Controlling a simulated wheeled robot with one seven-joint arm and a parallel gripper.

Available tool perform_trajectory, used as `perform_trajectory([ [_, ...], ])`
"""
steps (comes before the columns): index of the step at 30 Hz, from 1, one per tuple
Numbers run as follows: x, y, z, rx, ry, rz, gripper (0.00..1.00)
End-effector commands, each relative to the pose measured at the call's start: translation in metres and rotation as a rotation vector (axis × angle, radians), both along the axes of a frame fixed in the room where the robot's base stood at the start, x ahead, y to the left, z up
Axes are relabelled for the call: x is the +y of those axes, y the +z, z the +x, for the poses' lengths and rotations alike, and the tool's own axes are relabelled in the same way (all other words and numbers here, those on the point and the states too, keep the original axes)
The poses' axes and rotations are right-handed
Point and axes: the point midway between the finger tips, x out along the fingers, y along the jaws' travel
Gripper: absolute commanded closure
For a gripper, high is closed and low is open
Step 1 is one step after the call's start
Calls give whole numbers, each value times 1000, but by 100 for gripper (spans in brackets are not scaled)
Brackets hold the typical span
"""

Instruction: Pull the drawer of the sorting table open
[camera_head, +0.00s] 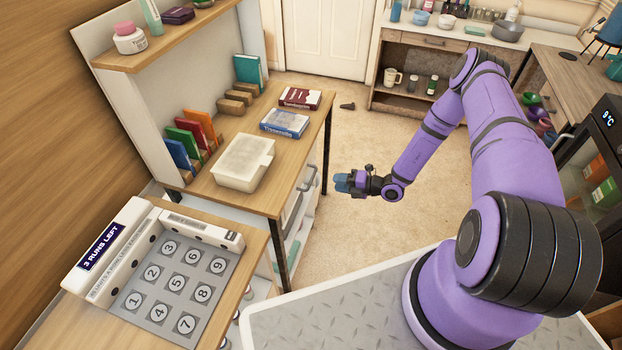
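The wooden table (228,198) with books on it stands left of centre, and I take it as the sorting table. Under its right edge is a pale drawer front (297,203), with a dark bar handle (308,179) on it. The drawer looks shut, though the table top hides much of it. My gripper (341,183) points left at about the handle's height in the picture, with a small gap of floor between them. Its blue fingertips look empty. They are too small to tell how far apart they are.
A white tub (243,163) and books (285,123) lie on the table top. A dark table leg (281,255) stands at the near corner. A numbered pad (178,287) is on the nearer table. Carpet (330,235) is clear around my gripper.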

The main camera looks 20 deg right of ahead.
Motion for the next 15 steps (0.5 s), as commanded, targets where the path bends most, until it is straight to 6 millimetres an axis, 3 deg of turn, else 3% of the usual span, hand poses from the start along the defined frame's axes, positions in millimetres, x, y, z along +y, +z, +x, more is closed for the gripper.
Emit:
perform_trajectory([
  [7, 10, -8, 5, 17, -17, 14, 64],
  [15, 47, -18, 32, 16, -15, 13, 64],
])
